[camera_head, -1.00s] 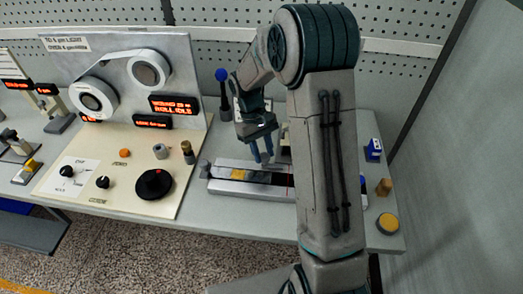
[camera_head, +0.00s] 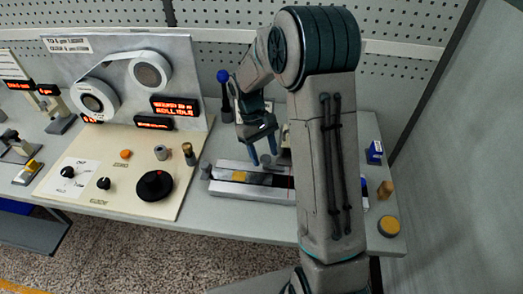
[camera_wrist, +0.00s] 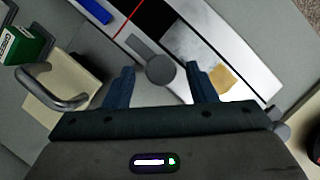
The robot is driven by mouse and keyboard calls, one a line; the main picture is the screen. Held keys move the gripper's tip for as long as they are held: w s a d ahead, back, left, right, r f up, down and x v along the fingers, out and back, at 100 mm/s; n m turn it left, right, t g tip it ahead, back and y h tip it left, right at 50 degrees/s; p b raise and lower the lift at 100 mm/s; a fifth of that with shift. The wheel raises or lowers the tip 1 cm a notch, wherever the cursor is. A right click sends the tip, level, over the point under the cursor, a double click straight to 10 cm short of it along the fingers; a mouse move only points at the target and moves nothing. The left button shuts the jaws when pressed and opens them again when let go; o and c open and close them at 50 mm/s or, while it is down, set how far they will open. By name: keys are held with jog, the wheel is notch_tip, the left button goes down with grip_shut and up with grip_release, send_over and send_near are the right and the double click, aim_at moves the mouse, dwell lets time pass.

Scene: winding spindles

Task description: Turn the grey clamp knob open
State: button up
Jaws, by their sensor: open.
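The grey clamp knob (camera_wrist: 158,68), a round disc with a short flat bar, shows in the wrist view beside the pale rail (camera_wrist: 190,35). My gripper (camera_wrist: 160,70) is open, with one blue finger on each side of the knob's round part. A gap shows on both sides and nothing is held. I cannot tell how deep the fingertips reach around it. In the head view my gripper (camera_head: 263,158) points down over the rail (camera_head: 225,187), and the knob is small between the fingers.
A curved metal handle (camera_wrist: 52,92) on a cream block and a green box (camera_wrist: 22,45) lie left in the wrist view. A yellow piece (camera_wrist: 222,78) sits on the rail. The cream panel (camera_head: 125,190) with knobs stands left in the head view, near a blue-topped lever (camera_head: 222,76).

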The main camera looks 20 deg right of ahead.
jog(key=b+v, duration=0.1)
jog(key=v, duration=1.2)
jog(key=shift+w+r, duration=0.2)
jog(key=shift+r, duration=0.15)
jog(key=s+d+m+t+y, duration=0.1)
jog(key=s+m+t, duration=0.3)
jog(key=s, duration=2)
jog(key=r+t, duration=0.1)
jog(key=t, duration=0.2)
jog(key=shift+s+d+m+y, duration=0.15)
jog(key=shift+d+m+y, duration=0.15)
jog(key=shift+d+y, duration=0.1)
